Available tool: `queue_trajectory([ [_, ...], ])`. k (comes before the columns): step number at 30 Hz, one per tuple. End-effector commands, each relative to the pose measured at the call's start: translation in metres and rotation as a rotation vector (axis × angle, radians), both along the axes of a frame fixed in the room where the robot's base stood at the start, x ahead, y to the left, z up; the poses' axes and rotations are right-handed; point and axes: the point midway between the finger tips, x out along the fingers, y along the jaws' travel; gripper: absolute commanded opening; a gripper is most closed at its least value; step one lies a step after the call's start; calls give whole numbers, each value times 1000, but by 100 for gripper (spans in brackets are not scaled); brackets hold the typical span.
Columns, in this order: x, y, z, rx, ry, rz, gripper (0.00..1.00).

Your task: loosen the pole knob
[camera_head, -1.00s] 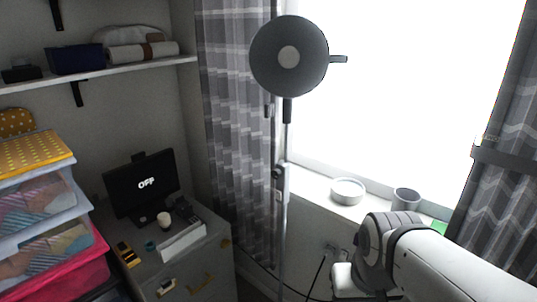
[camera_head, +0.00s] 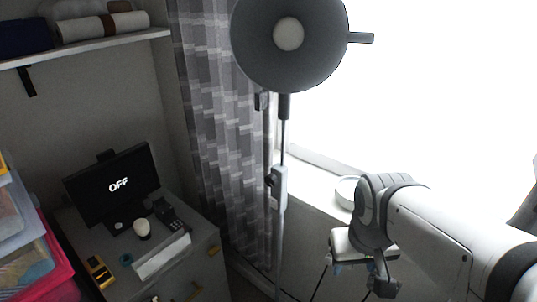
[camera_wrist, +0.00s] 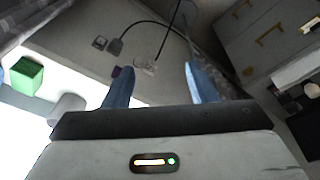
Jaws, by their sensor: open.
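A grey floor lamp has a round head (camera_head: 290,38) on a thin upright pole (camera_head: 279,235). The small dark pole knob (camera_head: 270,180) sticks out on the left side of the pale clamp collar (camera_head: 280,186), partway up the pole. My gripper (camera_head: 354,280) is lower and to the right of the knob, apart from the pole, and points downward. In the wrist view my gripper (camera_wrist: 158,72) shows two bluish fingers spread wide with nothing between them. I cannot make out the knob in the wrist view.
A bright window with a sill bowl (camera_head: 346,190) is behind my arm. A patterned curtain (camera_head: 225,130) hangs behind the pole. A cabinet (camera_head: 205,245) with a monitor (camera_head: 115,187) stands left, beside stacked bins (camera_head: 30,240). Cables hang on the wall below the sill.

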Motion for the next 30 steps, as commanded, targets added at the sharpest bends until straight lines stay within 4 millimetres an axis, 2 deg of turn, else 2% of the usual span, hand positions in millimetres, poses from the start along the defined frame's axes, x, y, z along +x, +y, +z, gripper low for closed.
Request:
queue_trajectory([
  [5, 14, -7, -11, -234, 192, 282, 53],
  [8, 32, -7, -14, -440, 316, 492, 53],
  [11, 58, 0, -13, -665, 415, 697, 53],
  [14, 90, 19, -10, -907, 485, 888, 53],
  [17, 123, 52, -6, -1164, 524, 1066, 53],
  [21, 158, 117, -5, -1507, 517, 1259, 53],
  [24, 171, 162, -6, -1705, 484, 1349, 53],
  [27, 176, 196, -9, -1843, 445, 1401, 53],
  [30, 178, 216, -10, -1921, 419, 1427, 53],
])
